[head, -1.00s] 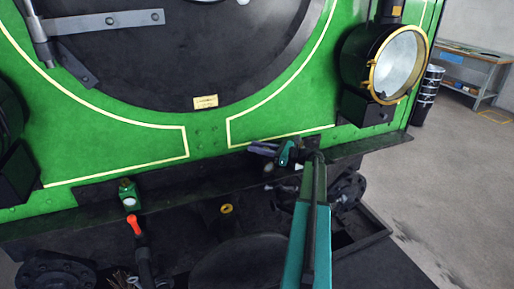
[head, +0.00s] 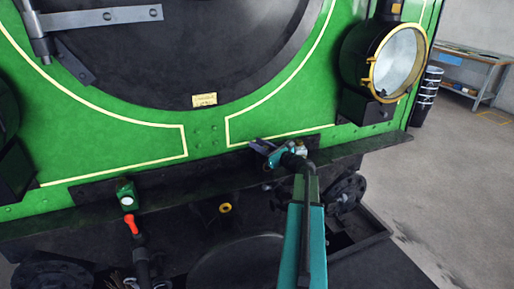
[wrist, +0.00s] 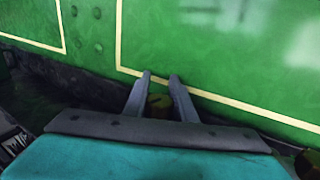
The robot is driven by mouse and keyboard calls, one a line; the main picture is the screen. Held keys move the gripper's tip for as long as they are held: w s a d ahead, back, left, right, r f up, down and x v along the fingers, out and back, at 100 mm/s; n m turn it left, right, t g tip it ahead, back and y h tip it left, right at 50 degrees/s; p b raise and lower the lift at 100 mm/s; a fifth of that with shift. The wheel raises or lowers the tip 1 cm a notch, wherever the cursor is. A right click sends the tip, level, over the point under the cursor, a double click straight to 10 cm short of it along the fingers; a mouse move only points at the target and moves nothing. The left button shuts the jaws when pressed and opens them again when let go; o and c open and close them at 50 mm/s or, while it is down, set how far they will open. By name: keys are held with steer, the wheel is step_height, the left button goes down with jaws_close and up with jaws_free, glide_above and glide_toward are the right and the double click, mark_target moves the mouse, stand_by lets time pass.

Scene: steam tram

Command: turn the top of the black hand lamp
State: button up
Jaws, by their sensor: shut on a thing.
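My gripper (head: 257,145) is low in front of the green panel, above the dark front ledge, right of centre in the head view. In the wrist view my two grey fingers (wrist: 160,80) stand close together, shut on a small dark thing with a brassy yellow patch, the black hand lamp (wrist: 158,103). Only a little of the lamp shows between the fingers. In the head view my gripper and arm hide most of it, so how far its top is turned cannot be told.
A green hand lamp (head: 126,196) with a white lens stands on the ledge to the left, above a red-orange handle (head: 131,224). A large brass-rimmed headlamp (head: 397,58) juts out at right. A workbench (head: 470,72) stands far behind.

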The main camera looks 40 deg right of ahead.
steer(key=m+h+b, duration=0.1)
steer(key=h, duration=0.1)
steer(key=m+h+b, duration=0.1)
steer(key=d+m+h+b, duration=0.1)
steer(key=h, duration=0.1)
steer(key=shift+s+f+m+g+h, duration=0.15)
steer(key=shift+m+g+h, duration=0.15)
steer(key=shift+g, duration=0.1)
steer(key=shift+d+m+g+h+b, duration=0.2)
steer(key=shift+m+h+b, duration=0.15)
steer(key=shift+h, duration=0.2)
steer(key=shift+d+m+g+h+b, duration=0.1)
steer(key=shift+m+g+h+b, duration=0.1)
steer(key=shift+m+h+b, duration=0.25)
steer(key=o, duration=1.1)
steer(key=shift+s, duration=0.1)
